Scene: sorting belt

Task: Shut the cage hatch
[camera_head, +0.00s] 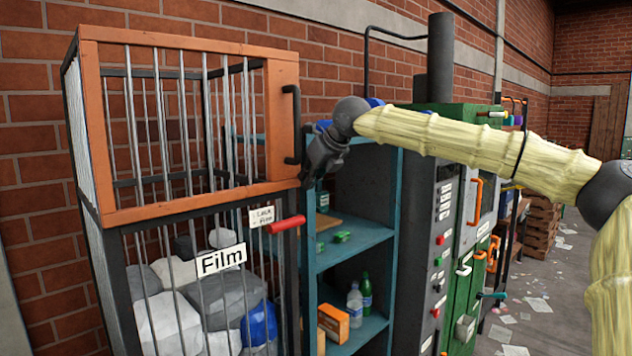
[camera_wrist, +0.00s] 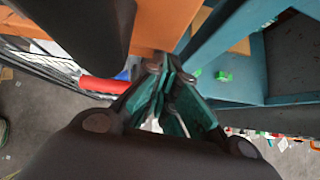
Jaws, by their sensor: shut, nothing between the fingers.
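The cage hatch (camera_head: 188,213) is an orange frame with upright metal bars on the cage's upper front. It looks nearly flush with the front; I cannot tell whether it is fully shut. A black handle (camera_head: 291,125) is on its right side. A red latch lever (camera_head: 286,224) sits below the hatch's lower right corner, also visible in the wrist view (camera_wrist: 103,85). My gripper (camera_head: 307,182) is shut and empty, at the hatch's lower right edge. In the wrist view its fingertips (camera_wrist: 172,72) are close to the orange hatch edge (camera_wrist: 165,25); contact is unclear.
A teal shelf (camera_head: 350,250) with bottles and a box stands just right of the cage, close to my gripper. The floor at right is open, with scattered papers.

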